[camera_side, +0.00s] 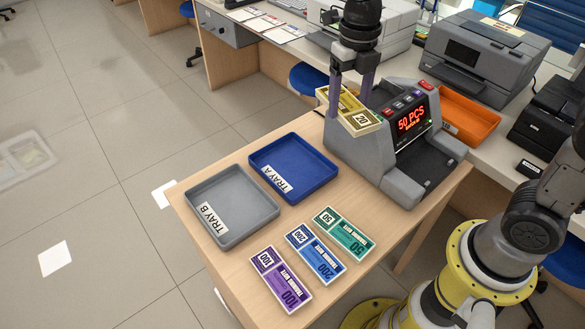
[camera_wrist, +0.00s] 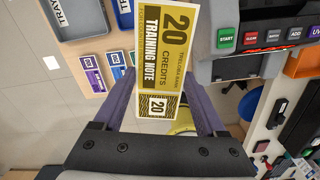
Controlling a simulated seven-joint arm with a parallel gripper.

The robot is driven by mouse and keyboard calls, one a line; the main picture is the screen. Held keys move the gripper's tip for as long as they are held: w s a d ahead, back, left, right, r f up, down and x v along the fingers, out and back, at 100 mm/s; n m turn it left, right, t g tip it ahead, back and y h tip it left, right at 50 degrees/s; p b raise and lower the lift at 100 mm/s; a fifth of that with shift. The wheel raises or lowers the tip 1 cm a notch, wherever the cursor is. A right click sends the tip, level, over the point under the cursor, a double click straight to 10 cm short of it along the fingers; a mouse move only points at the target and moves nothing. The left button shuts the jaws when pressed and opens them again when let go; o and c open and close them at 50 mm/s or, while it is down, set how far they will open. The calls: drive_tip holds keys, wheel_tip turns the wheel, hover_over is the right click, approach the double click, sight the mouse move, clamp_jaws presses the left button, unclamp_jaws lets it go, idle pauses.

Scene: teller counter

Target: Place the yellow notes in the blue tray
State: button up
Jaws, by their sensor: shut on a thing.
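The yellow notes (camera_side: 361,121) are a stack marked 20, above the top of the grey counting machine in the side view. My gripper (camera_side: 352,92) is shut on them from above. In the wrist view the yellow notes (camera_wrist: 165,50) lie between the two purple-grey fingers of my gripper (camera_wrist: 165,95). Whether they touch the machine I cannot tell. The blue tray (camera_side: 293,167), labelled TRAY A, is empty on the wooden counter, left of and in front of the machine. Its edge also shows at the top of the wrist view (camera_wrist: 124,15).
A grey tray (camera_side: 232,205), labelled TRAY B, is empty beside the blue tray. Purple (camera_side: 281,279), blue (camera_side: 315,253) and green (camera_side: 344,233) note stacks lie in front of the trays. The counting machine (camera_side: 365,153) shows 50 PCS. An orange tray (camera_side: 467,117) sits behind it.

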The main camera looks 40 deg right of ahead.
drive_tip(key=n, duration=0.2)
drive_tip(key=shift+s+a+n, duration=0.3)
drive_tip(key=shift+s+a, duration=0.05)
drive_tip(key=shift+s, duration=0.05)
wheel_tip(320, 180, down, 13)
hover_over(294, 170)
drive_tip(key=s, duration=0.1)
wheel_tip(294, 170, down, 9)
drive_tip(key=shift+s+d+r, duration=0.1)
drive_tip(key=shift+r, duration=0.05)
drive_tip(key=shift+w+f, duration=0.5)
drive_tip(key=shift+f, duration=0.05)
drive_tip(key=shift+w+f, duration=0.15)
drive_tip(key=shift+f, duration=1.5)
drive_tip(key=shift+f, duration=0.15)
drive_tip(key=o, duration=1.4)
drive_tip(key=shift+o, duration=0.2)
